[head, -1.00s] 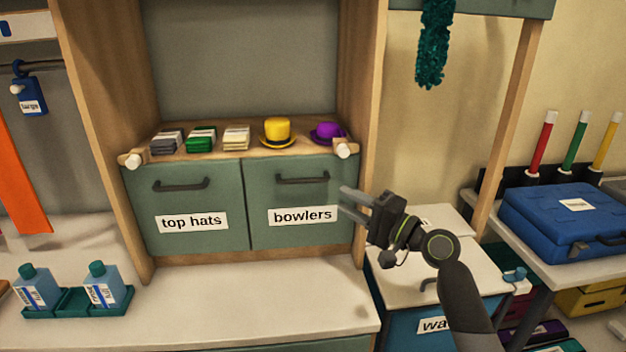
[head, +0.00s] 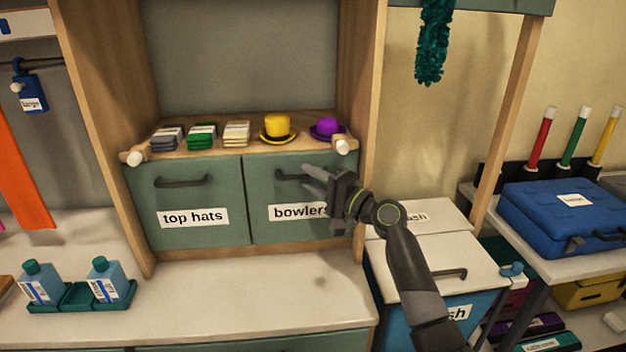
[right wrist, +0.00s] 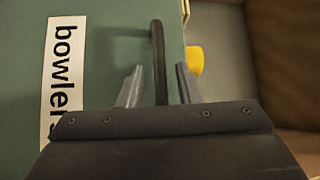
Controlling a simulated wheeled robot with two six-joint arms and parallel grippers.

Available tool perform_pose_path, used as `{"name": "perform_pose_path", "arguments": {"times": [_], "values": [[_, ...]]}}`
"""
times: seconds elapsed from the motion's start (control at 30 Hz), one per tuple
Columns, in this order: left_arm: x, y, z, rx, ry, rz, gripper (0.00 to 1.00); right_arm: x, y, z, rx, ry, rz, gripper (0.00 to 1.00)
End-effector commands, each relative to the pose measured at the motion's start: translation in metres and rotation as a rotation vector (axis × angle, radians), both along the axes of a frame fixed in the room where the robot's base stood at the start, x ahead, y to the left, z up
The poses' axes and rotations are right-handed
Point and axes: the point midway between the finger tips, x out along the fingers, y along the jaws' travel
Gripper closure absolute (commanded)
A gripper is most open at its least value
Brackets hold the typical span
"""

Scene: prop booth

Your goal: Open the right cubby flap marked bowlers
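The bowlers flap (head: 275,234) is a closed green door on the right of the cubby, with a white label (head: 290,211) partly covered by my gripper. Its dark bar handle (head: 284,176) is near the top, its right part hidden by my fingers. My right gripper (head: 312,180) is at the handle, coming in from the right. In the right wrist view, my right gripper (right wrist: 159,80) is open, with the handle (right wrist: 157,45) running between its two separated fingers. The top hats flap (head: 190,236) beside it is also closed. My left gripper is not in view.
Above the flaps, a shelf holds bundled stacks, a yellow hat (head: 277,126) and a purple hat (head: 326,128). White-tipped pegs flank the flaps. The counter (head: 250,290) below is clear in front. A lidded bin (head: 440,255) stands to the right, beneath my arm.

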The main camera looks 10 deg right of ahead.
Motion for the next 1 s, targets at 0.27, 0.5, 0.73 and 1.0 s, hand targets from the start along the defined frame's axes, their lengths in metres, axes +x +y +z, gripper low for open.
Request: {"name": "perform_pose_path", "arguments": {"times": [0.27, 0.5, 0.73, 1.0], "values": [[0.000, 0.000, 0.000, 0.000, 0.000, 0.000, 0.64, 0.000, 0.000, 0.000, 0.000, 0.000, 0.000, 1.00], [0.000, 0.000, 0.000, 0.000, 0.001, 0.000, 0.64, 0.000, 0.000, -0.001, 0.000, 0.000, 0.000, 1.00], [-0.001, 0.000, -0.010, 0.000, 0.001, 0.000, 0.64, -0.005, 0.000, -0.004, 0.000, -0.020, 0.000, 1.00], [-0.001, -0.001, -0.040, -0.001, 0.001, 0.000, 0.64, -0.021, -0.001, -0.013, 0.001, -0.095, 0.000, 1.00]]}}
